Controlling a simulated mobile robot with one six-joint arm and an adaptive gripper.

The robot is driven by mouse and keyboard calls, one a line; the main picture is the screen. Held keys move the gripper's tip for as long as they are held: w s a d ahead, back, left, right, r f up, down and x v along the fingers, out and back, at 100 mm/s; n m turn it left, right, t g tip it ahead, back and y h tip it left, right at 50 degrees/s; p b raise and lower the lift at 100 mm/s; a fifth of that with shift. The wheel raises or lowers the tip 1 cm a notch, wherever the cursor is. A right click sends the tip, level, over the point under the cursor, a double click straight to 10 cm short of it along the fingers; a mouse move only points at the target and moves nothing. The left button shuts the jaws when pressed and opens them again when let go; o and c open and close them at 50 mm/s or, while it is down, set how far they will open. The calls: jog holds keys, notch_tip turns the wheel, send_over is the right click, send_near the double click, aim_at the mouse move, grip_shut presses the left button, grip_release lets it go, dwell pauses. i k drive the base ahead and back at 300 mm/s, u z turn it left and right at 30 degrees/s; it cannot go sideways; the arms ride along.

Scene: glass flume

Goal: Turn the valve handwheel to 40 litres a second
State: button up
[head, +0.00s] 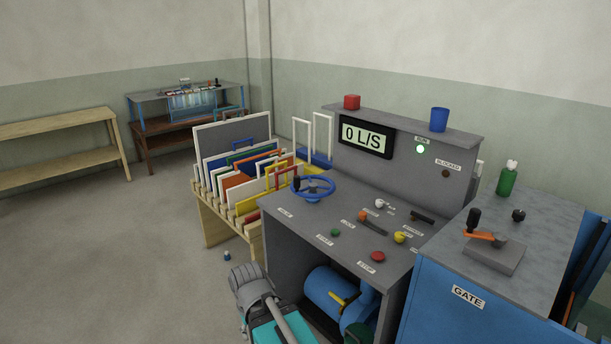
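The blue valve handwheel (312,188) lies on the left of the grey console top (345,237), above a label reading VALVE. A dark knob shows on it. The green lamp (420,149) labelled RUN is lit, and the lamp (445,173) labelled BLOCKED is dark. Part of my arm shows at the bottom, in front of the console and below the handwheel, apart from it. I cannot make out my gripper's fingers in this view.
A wooden rack (214,208) of coloured frames stands close left of the handwheel. The console also carries a green button (335,232), a red button (377,256) and several levers. A GATE cabinet (468,298) stands at right. The floor at left is mostly clear.

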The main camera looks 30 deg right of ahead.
aim_at(295, 185)
jog(key=z, duration=0.35)
jog(key=i, duration=1.05)
jog(key=z, duration=0.45)
